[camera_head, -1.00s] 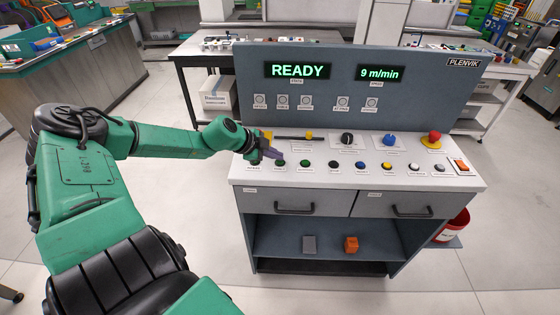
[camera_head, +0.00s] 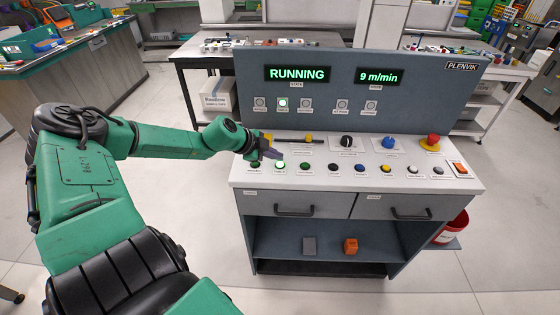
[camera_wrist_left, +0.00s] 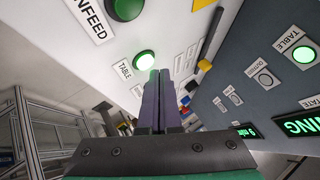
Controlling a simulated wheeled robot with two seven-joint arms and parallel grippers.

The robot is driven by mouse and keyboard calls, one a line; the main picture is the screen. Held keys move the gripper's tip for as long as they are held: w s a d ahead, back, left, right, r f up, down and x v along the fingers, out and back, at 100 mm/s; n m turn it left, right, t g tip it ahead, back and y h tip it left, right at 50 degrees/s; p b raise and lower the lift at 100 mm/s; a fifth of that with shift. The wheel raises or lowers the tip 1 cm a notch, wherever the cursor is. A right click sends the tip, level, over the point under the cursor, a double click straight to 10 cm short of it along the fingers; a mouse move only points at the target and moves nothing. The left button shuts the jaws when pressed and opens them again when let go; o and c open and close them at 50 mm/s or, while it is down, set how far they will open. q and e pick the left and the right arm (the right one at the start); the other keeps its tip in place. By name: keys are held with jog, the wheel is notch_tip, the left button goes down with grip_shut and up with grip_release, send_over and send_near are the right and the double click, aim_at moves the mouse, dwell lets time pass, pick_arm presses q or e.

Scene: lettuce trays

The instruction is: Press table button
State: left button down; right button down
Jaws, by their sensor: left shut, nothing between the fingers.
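The table button (camera_head: 280,165) is a small green push button on the white console top, second from the left in the front row. It is lit. In the left wrist view the button (camera_wrist_left: 144,60) glows pale green beside its "TABLE" label. My left gripper (camera_head: 273,155) is shut and empty, just behind and left of the button in the head view. In the left wrist view its dark fingers (camera_wrist_left: 163,78) point past the button's right side. I cannot tell whether they touch it. My right gripper is not in view.
The display (camera_head: 297,74) reads "RUNNING". The table lamp (camera_head: 283,102) is lit on the upright panel. Other buttons line the front row, with the infeed button (camera_wrist_left: 124,8) beside the table button. A red mushroom button (camera_head: 432,139) stands at the right.

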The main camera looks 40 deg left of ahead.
aim_at(276, 166)
pick_arm(q)
jog(key=shift+r, duration=0.2)
notch_tip(276, 166, up, 5)
jog(key=p, duration=0.4)
jog(key=shift+f+p, duration=0.1)
jog(key=shift+p, duration=0.25)
dwell(0.5)
